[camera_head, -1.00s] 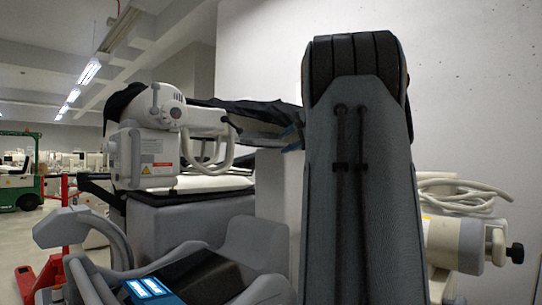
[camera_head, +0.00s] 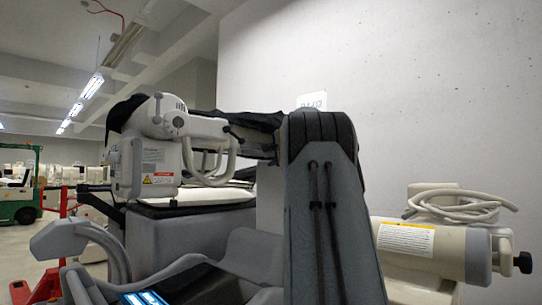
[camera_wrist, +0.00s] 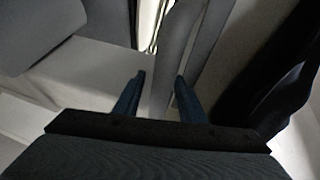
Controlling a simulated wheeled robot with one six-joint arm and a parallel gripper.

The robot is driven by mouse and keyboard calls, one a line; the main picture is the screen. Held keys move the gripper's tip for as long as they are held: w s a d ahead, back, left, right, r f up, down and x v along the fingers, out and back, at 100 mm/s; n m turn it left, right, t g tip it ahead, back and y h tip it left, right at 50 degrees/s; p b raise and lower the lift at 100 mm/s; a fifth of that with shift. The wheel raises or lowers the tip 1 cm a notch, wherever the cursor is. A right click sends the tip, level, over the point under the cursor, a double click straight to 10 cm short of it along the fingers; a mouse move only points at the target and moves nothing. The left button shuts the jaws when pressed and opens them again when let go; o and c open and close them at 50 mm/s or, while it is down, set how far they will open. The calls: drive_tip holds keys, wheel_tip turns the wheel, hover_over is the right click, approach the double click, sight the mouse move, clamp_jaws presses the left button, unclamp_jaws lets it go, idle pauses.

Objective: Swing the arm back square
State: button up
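My arm's grey link with its black ribbed joint stands upright in the middle of the head view, slightly right of centre, and leans a little. My gripper is hidden in the head view. In the wrist view my gripper (camera_wrist: 160,92) shows two blue fingers spread apart, with a grey curved bar (camera_wrist: 172,55) beyond and partly between them. I cannot tell whether they touch it. The white jointed machine (camera_head: 165,128) with warning labels stands left of my arm in the head view, beside a dark cover (camera_head: 245,122).
A cream cylinder (camera_head: 445,252) with coiled hose (camera_head: 455,204) lies close on the right. A red pallet jack (camera_head: 35,282) and green forklift (camera_head: 22,195) are at far left.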

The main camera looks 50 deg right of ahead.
drive_tip(key=shift+w+d+f, duration=0.1)
drive_tip(key=shift+w+d, duration=0.15)
drive_tip(key=shift+w, duration=0.3)
